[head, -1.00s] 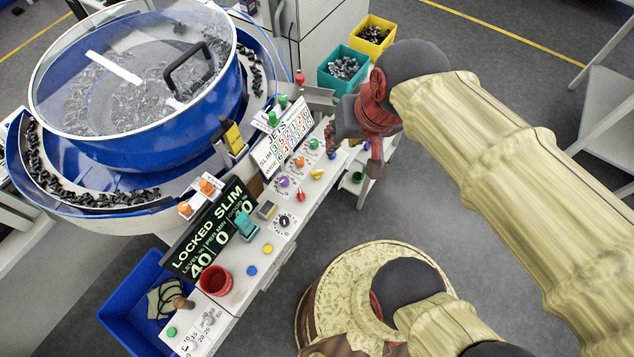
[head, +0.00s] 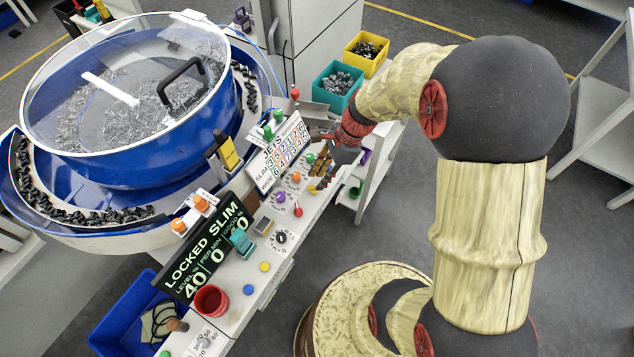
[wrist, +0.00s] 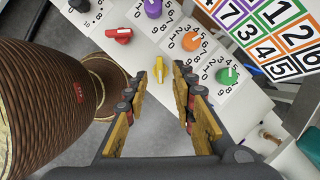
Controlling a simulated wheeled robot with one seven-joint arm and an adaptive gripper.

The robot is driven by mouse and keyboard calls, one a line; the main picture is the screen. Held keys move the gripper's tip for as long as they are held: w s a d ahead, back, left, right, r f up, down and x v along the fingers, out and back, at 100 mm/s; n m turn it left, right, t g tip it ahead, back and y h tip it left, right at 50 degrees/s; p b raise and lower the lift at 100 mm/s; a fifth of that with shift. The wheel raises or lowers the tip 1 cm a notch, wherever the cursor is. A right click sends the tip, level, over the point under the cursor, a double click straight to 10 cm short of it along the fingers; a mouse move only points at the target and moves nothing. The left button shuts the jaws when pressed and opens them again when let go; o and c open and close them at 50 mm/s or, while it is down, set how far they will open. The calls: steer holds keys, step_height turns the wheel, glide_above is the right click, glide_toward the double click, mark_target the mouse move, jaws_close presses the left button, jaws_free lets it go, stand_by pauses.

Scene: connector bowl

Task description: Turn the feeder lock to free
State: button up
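The panel carries a red lever (head: 298,212) and a yellow lever; neither has a readable label, so I cannot tell which is the feeder lock. In the wrist view, the red lever (wrist: 118,36) lies roughly crosswise, up and left of my gripper (wrist: 160,78). The yellow lever (wrist: 160,73) points along the view, between my open fingertips; contact is not clear. In the head view, my gripper (head: 322,178) is over the panel's right part and partly hides the yellow lever. The display (head: 207,252) reads LOCKED SLIM, with 40, 0 and 0.
Purple (wrist: 153,8), orange (wrist: 195,42) and green (wrist: 228,75) numbered knobs sit close by. A code card (head: 278,150) stands behind them. The blue bowl feeder (head: 130,155) is at left. A red cup (head: 211,301) stands at the panel's near end.

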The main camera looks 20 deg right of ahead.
mark_target(314, 188)
steer(key=shift+x, duration=1.4)
steer(key=shift+c, duration=0.8)
jaws_close()
